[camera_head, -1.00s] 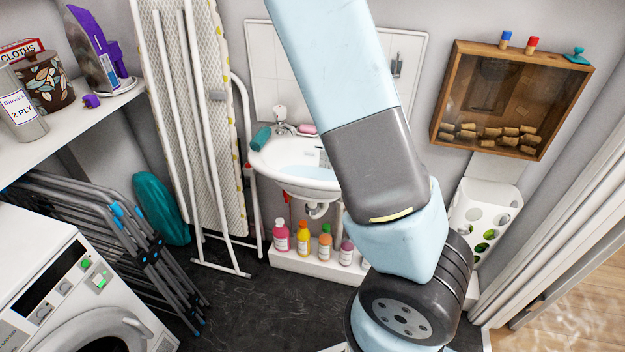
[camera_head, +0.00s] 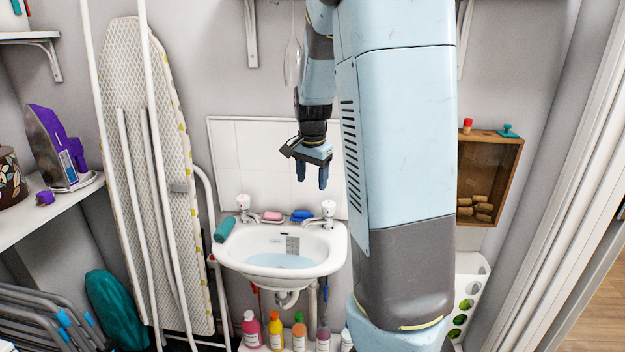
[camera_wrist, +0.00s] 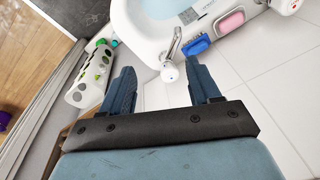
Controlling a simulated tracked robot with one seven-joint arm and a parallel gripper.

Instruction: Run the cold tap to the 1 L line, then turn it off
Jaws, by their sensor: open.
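The white basin (camera_head: 232,252) holds pale blue water. A small level plate (camera_head: 293,244) is on its inner back wall; its markings are too small to read. A left tap (camera_head: 243,205) and a right tap (camera_head: 328,210) stand on the back rim. I cannot tell from their caps which is cold, nor see any stream. My gripper (camera_head: 312,182) is open and empty, pointing down above the right tap, apart from it. In the wrist view, the right tap (camera_wrist: 170,72) shows between and beyond my open fingers (camera_wrist: 160,75), with the basin (camera_wrist: 150,38) beyond.
Pink soap (camera_head: 271,216) and a blue item (camera_head: 301,215) lie between the taps. A teal roll (camera_head: 225,230) lies on the left rim. Bottles (camera_head: 275,330) stand below. An ironing board (camera_head: 160,190) stands left; a wooden box (camera_head: 500,180) hangs right.

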